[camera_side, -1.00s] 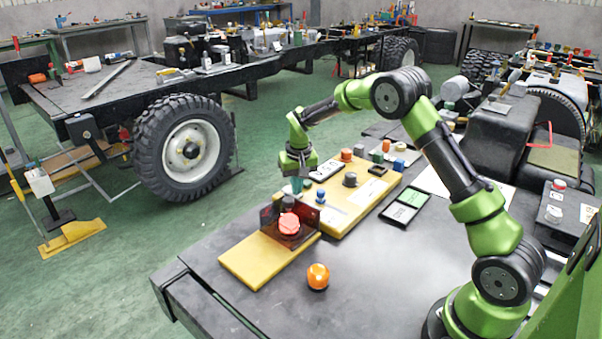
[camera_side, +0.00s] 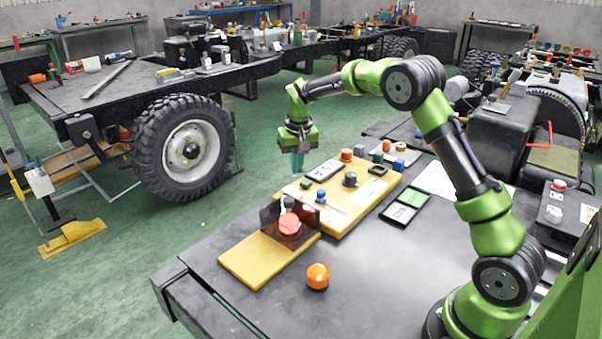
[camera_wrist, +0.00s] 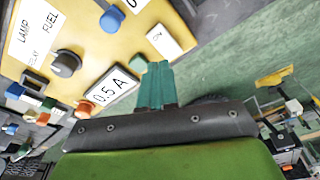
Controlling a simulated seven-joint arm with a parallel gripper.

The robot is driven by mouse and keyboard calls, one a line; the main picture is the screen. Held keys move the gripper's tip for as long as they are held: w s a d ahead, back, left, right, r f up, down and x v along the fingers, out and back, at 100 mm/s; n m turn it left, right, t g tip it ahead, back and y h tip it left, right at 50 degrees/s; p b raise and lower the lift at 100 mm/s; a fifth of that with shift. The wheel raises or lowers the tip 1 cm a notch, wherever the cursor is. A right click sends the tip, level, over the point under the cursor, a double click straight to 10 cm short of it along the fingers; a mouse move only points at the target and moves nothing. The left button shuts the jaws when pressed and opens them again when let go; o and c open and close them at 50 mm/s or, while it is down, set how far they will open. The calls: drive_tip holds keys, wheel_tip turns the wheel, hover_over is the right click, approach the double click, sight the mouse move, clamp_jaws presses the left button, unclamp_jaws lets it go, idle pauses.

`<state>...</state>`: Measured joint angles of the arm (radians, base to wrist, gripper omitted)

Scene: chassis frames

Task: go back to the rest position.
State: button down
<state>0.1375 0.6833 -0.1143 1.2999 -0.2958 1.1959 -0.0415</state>
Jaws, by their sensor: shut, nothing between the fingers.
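My gripper (camera_side: 297,162) hangs fingers down above the far left edge of the yellow panel (camera_side: 350,222). Its teal fingers are together with nothing between them, and they also show in the wrist view (camera_wrist: 155,84). The fingers are clear of the panel's knobs and labels. On the panel's near part stands a dark red see-through guard (camera_side: 270,218) with a red button (camera_side: 289,223) at it. A blue knob (camera_side: 320,196) and a grey knob (camera_side: 349,180) stand on the panel, and both show in the wrist view too.
An orange dome (camera_side: 318,276) sits on the dark table (camera_side: 370,290) in front of the panel. A black-framed green and white display (camera_side: 405,207) lies right of the panel. The air around my gripper is free.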

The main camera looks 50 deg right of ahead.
drive_tip(key=shift+f, duration=0.15)
drive_tip(key=s+a+r+t+y, duration=0.1)
drive_tip(key=s+a+r, duration=0.3)
drive_tip(key=s, duration=0.5)
drive_tip(key=s+a+r+n+t+y, duration=0.1)
drive_tip(key=s+a+r, duration=0.4)
drive_tip(key=s, duration=0.5)
drive_tip(key=s+a+r+n+t, duration=0.1)
drive_tip(key=s+a+r+t, duration=0.2)
drive_tip(key=s+a, duration=0.3)
drive_tip(key=s+r, duration=0.1)
drive_tip(key=s, duration=0.3)
drive_tip(key=shift+a+r+t+y, duration=0.2)
drive_tip(key=shift+t+y, duration=0.1)
drive_tip(key=shift+y, duration=0.1)
drive_tip(key=c, duration=1.8)
unclamp_jaws()
drive_tip(key=shift+c, duration=0.2)
